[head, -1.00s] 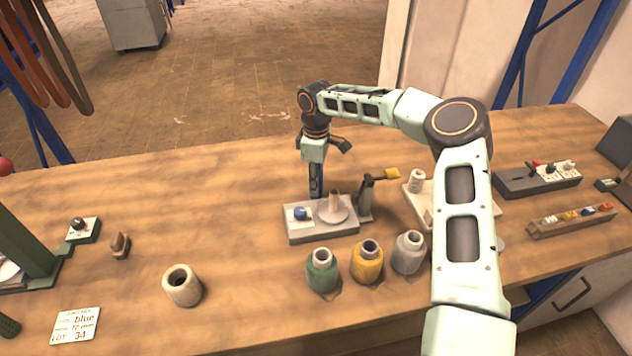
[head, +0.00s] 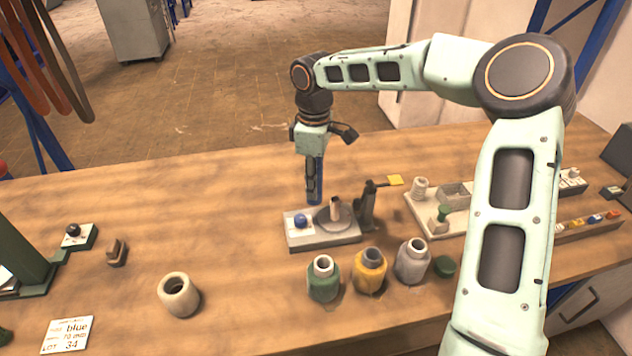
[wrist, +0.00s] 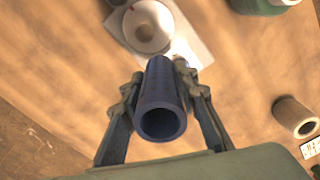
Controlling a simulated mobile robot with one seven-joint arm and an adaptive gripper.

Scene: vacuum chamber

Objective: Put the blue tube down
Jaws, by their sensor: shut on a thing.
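The blue tube (wrist: 160,100) is between the fingers of my gripper (wrist: 158,85) in the wrist view, its open end facing the camera. In the head view my gripper (head: 314,185) points down behind a grey block-like device (head: 325,241), and the dark blue tube (head: 318,168) shows upright along it. The fingers are shut on the tube. The device carries a blue knob and a round plate with a short peg; it also shows beyond the tube in the wrist view (wrist: 190,45). The tube's lower end is partly hidden, so I cannot tell whether it touches the table.
Green (head: 323,283), yellow (head: 369,272) and grey (head: 412,262) bottles stand in front of the device. A pale tray (head: 424,214) is right. The table's left middle is clear.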

